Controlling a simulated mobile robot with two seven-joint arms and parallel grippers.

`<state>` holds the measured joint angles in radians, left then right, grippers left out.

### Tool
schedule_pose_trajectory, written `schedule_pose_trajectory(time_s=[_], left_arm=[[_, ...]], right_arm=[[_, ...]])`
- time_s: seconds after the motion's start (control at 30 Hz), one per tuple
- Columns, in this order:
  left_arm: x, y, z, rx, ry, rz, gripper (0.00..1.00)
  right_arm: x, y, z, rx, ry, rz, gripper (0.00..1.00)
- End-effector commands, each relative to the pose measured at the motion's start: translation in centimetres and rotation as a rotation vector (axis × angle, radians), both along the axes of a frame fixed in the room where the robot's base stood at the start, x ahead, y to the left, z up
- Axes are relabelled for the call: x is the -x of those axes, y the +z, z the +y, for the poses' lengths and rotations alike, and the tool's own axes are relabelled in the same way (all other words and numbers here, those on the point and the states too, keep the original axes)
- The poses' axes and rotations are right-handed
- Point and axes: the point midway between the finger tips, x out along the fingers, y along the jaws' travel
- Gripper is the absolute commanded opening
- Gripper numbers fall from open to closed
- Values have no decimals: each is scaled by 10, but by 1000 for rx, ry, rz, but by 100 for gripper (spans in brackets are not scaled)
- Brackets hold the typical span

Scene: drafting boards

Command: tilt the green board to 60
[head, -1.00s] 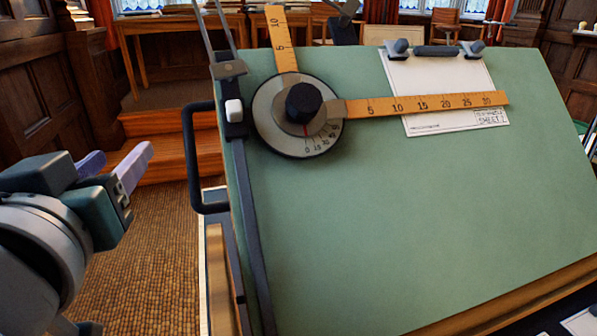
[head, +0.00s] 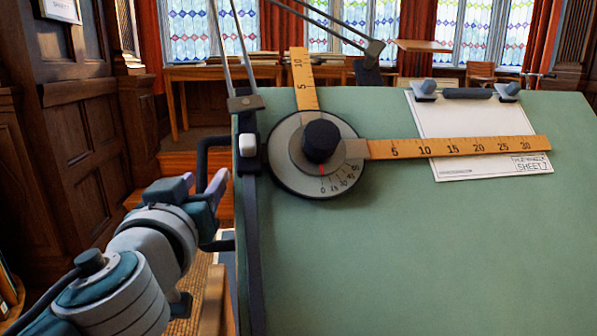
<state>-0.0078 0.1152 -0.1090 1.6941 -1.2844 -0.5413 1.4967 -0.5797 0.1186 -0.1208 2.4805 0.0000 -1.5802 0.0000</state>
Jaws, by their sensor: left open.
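The green board (head: 420,240) fills the right and middle of the head view. A dark bracket-shaped handle (head: 202,156) sticks out from its left edge. My left gripper (head: 203,183) is open at that handle, its lilac fingers pointing up and away from me. The gripper covers part of the handle, and I cannot tell whether the bar lies between the fingers or whether they touch it. A drafting head with a black knob (head: 321,141) and a dial (head: 285,174) sits at the board's upper left. My right gripper is not in view.
Two wooden rulers (head: 465,147) extend from the drafting head. A sheet (head: 470,122) is clipped at the board's top. A dark rail with a white slider (head: 248,145) runs along the left edge. Wood panelling (head: 80,130) stands at left, with tables (head: 225,75) behind.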

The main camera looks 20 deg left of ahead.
Motion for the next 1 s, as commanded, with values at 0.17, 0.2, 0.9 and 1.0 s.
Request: schedule_pose_trajectory(time_s=[0.17, 0.2, 0.9, 1.0], left_arm=[[-4, 0, 2, 0, 1, 0, 49], [-4, 0, 2, 0, 1, 0, 49], [-4, 0, 2, 0, 0, 0, 0], [-4, 0, 2, 0, 0, 0, 0]], right_arm=[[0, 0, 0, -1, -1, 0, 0], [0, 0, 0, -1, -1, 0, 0], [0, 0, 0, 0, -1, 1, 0], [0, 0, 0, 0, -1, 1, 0]])
